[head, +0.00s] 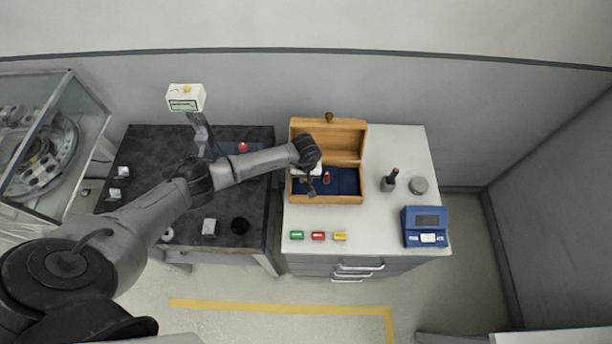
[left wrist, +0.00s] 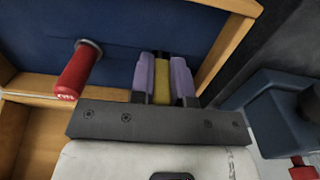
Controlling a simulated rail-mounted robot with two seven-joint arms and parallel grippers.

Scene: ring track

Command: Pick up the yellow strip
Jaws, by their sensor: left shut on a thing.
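My left gripper (head: 310,188) reaches down into the left part of the open wooden box (head: 345,200). In the left wrist view my left gripper (left wrist: 164,62) has its two purple finger pads closed on the yellow strip (left wrist: 162,82), which lies between them over the blue lining. The strip is hidden in the head view. Whether its far end touches the lining I cannot tell. My right gripper is in neither view.
A red cylinder (left wrist: 80,70) stands in the box beside my left gripper. Green (head: 297,235), red (head: 318,236) and yellow (head: 340,236) blocks lie in front of the box. A blue device (head: 425,226) stands at right. The box lid (head: 346,136) is up.

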